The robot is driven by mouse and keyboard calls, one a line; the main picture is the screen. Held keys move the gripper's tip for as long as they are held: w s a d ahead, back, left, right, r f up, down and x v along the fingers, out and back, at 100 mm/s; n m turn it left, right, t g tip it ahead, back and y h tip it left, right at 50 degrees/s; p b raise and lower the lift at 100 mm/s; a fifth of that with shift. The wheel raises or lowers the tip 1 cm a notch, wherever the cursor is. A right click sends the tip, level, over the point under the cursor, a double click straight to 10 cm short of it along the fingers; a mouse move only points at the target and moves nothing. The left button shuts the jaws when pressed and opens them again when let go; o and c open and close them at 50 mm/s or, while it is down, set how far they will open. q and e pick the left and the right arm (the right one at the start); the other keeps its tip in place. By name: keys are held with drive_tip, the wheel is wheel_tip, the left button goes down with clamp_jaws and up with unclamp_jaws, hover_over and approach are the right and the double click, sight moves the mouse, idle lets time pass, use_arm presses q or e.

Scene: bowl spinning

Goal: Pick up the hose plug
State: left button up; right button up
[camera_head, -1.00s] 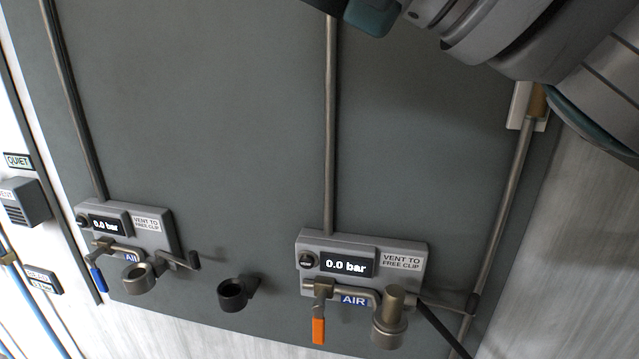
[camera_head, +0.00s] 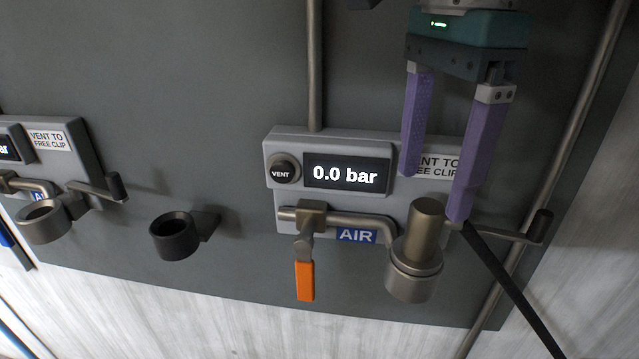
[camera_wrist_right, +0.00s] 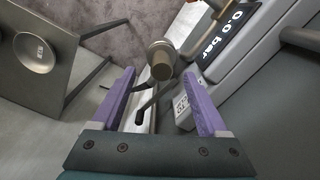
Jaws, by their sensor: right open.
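The hose plug (camera_head: 426,232) is a bronze-coloured cylinder. It stands upright in a round metal socket (camera_head: 412,283) below the right end of the gauge panel. My right gripper (camera_head: 433,196), with two purple fingers, is open and empty. Its fingers point down in front of the panel, with the tips close above the plug top. In the right wrist view the plug (camera_wrist_right: 160,60) shows between and just beyond the fingertips. No contact with it is visible. My left gripper is not in view.
The gauge panel (camera_head: 279,149) reads 0.0 bar. An orange-handled valve (camera_head: 304,280) hangs left of the plug. A black hose (camera_head: 512,290) runs down to the right. An empty dark ring holder (camera_head: 174,237) sits further left. A second panel (camera_head: 85,150) is at the far left.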

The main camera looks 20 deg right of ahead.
sight(430, 206)
drive_tip(key=f, duration=0.1)
drive_tip(key=f+p, duration=0.1)
drive_tip(key=f, duration=0.3)
drive_tip(key=shift+w+d+f+p, duration=0.1)
drive_tip(key=shift+d+f+p, duration=0.05)
drive_tip(key=shift+d+p, duration=0.2)
drive_tip(key=shift+f, duration=0.3)
drive_tip(key=c, duration=0.6)
clamp_jaws()
